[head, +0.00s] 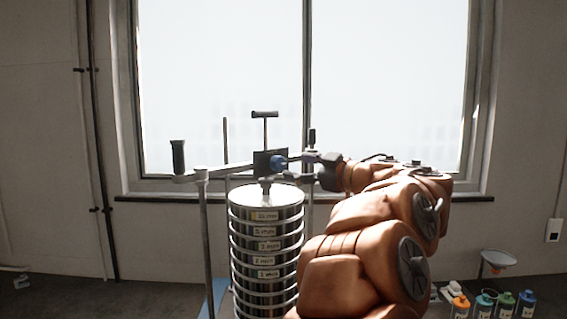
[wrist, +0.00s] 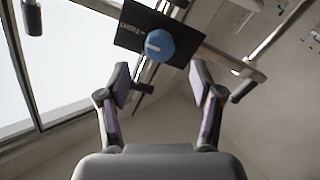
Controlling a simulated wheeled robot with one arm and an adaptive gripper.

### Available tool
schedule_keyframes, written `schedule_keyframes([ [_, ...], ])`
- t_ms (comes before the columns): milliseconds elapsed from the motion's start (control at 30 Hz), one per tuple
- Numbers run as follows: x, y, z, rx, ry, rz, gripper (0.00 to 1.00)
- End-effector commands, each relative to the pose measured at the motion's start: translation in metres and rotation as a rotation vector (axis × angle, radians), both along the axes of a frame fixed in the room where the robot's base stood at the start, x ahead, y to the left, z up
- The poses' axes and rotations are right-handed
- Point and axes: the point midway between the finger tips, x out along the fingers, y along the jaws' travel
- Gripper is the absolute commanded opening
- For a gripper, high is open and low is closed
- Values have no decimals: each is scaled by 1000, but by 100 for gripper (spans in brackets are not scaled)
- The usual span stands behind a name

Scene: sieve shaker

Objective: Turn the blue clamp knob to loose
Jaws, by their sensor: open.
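The blue clamp knob (head: 278,162) sits on the right side of a dark clamp block (head: 262,157) above the sieve stack. In the wrist view the blue knob (wrist: 159,46) has a pale mark on its face and stands out from a dark plate (wrist: 130,27) with small lettering I cannot fully read. My gripper (wrist: 160,75) is open and empty. Its two fingers point at the knob from either side, with the knob just beyond the fingertips. In the head view my gripper (head: 300,160) is right of the knob, close to it.
A stack of metal sieves (head: 267,250) with size labels stands below the clamp. Upright rods (head: 208,245) and a crossbar with a dark handle (head: 179,156) stand around it. Several coloured bottles (head: 483,304) and a funnel (head: 497,260) are at the lower right. A window is behind.

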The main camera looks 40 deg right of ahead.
Motion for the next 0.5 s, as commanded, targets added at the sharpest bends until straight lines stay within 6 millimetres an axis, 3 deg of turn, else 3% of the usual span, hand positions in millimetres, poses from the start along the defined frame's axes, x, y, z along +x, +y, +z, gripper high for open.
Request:
schedule_keyframes([
  [300,44,9,1,-1,2,1,66],
  [500,56,10,0,-1,0,-2,66],
])
